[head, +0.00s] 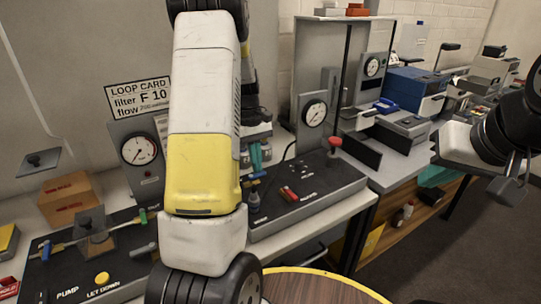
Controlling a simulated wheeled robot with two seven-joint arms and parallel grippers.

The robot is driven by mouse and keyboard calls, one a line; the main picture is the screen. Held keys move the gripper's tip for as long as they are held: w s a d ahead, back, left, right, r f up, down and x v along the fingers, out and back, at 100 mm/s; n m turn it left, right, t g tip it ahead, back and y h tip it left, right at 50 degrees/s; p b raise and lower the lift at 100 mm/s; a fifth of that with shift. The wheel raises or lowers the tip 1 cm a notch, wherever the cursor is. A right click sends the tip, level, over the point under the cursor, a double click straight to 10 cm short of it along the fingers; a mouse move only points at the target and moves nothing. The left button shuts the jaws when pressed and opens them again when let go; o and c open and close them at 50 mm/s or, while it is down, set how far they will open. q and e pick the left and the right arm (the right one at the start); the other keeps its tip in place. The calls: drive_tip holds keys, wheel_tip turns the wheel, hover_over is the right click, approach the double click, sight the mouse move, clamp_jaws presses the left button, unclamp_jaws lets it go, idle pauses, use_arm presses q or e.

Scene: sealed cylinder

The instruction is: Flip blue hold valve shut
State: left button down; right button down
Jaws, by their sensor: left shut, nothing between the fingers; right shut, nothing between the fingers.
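A small blue valve handle (46,250) sits on the pipe of the black PUMP / LET DOWN panel (65,272) at the left. A green handle (143,215) is at the pipe's other end. My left gripper (259,155) is shut, partly hidden behind my white and yellow arm link, above the left end of the second black panel (300,197). Small teal and blue parts are close under it; I cannot tell whether it touches them. It is well right of the blue handle. My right gripper (511,188) is shut and empty at the right edge, clear of the benches.
A gauge (139,149) stands behind the left panel, with an orange box (68,198) beside it. Another gauge (314,112) and a red knob (335,142) stand at the second panel. A round wooden top (315,288) is at the bottom. Floor is open at the right.

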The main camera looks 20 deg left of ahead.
sight(257, 176)
use_arm(q)
drive_tip(key=shift+d+m, duration=0.15)
drive_tip(key=shift+m, duration=0.25)
drive_tip(key=m, duration=0.1)
drive_tip(key=d+m, duration=0.1)
drive_tip(key=m, duration=0.1)
drive_tip(key=shift+s+d+g+y, duration=0.1)
drive_tip(key=shift+s+g+y, duration=0.1)
drive_tip(key=shift+g+y, duration=0.15)
drive_tip(key=m, duration=0.2)
drive_tip(key=d+m+y, duration=0.1)
drive_tip(key=m, duration=0.1)
drive_tip(key=shift+s+d, duration=0.1)
drive_tip(key=shift+s, duration=0.3)
drive_tip(key=m, duration=0.1)
drive_tip(key=s+d+m+y, duration=0.1)
drive_tip(key=m, duration=0.1)
drive_tip(key=shift+m, duration=0.3)
drive_tip(key=m, duration=0.1)
drive_tip(key=s+m, duration=0.1)
drive_tip(key=m, duration=0.1)
drive_tip(key=shift+s+d+y, duration=0.1)
drive_tip(key=shift+s+y, duration=0.05)
drive_tip(key=shift+y, duration=0.2)
drive_tip(key=shift+a, duration=0.85)
